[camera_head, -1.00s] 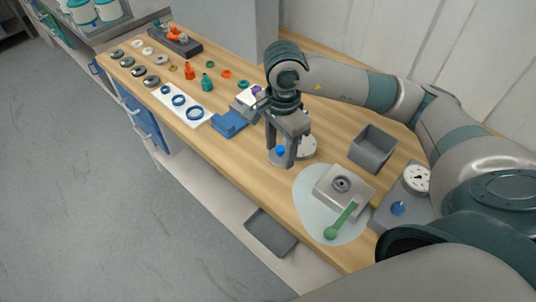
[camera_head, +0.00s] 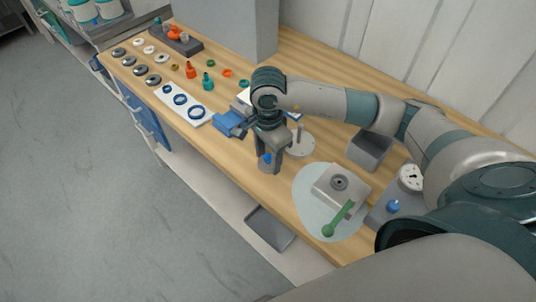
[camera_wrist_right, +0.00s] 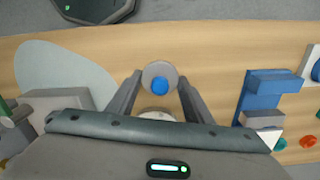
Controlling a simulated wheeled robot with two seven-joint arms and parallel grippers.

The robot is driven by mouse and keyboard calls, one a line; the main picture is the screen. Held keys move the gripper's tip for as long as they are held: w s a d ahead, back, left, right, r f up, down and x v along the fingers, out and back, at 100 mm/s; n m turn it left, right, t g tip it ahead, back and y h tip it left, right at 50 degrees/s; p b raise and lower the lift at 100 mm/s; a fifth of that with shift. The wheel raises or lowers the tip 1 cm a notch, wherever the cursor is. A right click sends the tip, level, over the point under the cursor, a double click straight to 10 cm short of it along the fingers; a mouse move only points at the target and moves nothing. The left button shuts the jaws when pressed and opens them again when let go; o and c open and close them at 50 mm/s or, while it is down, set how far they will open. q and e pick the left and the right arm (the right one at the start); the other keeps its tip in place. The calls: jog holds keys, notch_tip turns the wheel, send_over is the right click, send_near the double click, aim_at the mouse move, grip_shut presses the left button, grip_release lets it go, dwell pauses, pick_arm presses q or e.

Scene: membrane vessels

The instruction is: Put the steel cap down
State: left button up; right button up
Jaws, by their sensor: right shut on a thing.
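The steel cap (camera_head: 264,167) is a small grey round piece with a blue knob on top. My right gripper (camera_head: 270,163) is shut on it, near the front edge of the bench. In the right wrist view the cap (camera_wrist_right: 160,69) sits between the fingertips of my right gripper (camera_wrist_right: 160,82), blue knob facing the camera. The fingers hide part of the cap in the head view. I cannot tell whether its underside touches the wood. My left gripper is out of view.
Behind the gripper stands a pale round stand (camera_head: 302,146). A blue block (camera_head: 229,124) is to the left. A grey block (camera_head: 340,186) and green tool (camera_head: 338,219) lie on a pale mat (camera_head: 308,213) to the right. A grey bin (camera_head: 368,150) stands farther back. Bare wood surrounds the cap.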

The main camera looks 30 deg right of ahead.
jog(key=shift+f, duration=0.3)
jog(key=shift+f, duration=0.1)
jog(key=shift+f, duration=0.1)
jog(key=o, duration=1.2)
